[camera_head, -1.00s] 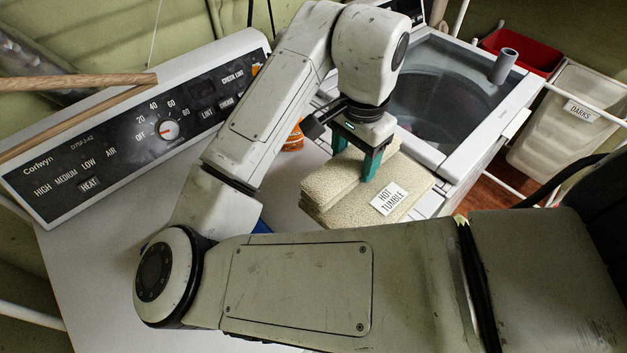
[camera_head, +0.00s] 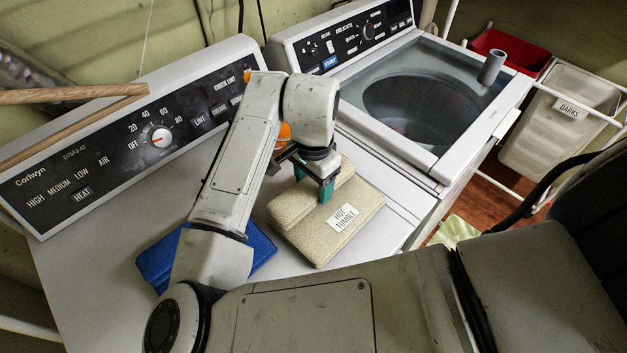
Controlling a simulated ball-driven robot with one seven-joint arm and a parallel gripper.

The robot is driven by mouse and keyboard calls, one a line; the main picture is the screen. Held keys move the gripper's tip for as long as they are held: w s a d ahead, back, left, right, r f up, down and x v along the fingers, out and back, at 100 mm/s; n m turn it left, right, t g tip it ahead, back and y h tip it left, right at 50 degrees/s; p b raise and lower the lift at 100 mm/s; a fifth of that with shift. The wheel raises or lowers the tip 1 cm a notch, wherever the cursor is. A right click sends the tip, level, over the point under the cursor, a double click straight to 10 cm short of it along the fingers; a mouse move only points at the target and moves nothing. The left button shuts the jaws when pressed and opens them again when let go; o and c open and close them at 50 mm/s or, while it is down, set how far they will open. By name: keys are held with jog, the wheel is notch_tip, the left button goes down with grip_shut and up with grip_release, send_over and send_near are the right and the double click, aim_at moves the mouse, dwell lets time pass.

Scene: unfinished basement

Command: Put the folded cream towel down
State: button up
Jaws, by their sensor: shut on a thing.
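The folded cream towel (camera_head: 302,238) is a thick, textured bundle with a raised fold and a white "HOT TUMBLE" label (camera_head: 343,217) on its right part. It is over the white top of the dryer (camera_head: 105,258), right of a blue folded cloth (camera_head: 260,252). My gripper (camera_head: 313,190) points down with its green fingers shut on the towel's raised fold. I cannot tell whether the towel's underside touches the dryer top. My arm partly hides the blue cloth and an orange thing (camera_head: 283,132) behind the gripper.
An open-lidded or glass-topped washer (camera_head: 465,160) stands to the right, with a grey cup (camera_head: 492,66) at its edge. A red bin (camera_head: 520,52) and a cream "DARKS" hamper (camera_head: 548,135) stand beyond. A wooden stick (camera_head: 75,95) crosses the dryer panel. Dryer top at front left is clear.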

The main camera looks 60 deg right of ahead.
jog(key=shift+f, duration=0.1)
jog(key=o, duration=1.2)
notch_tip(320, 180, up, 12)
jog(key=shift+r, duration=0.15)
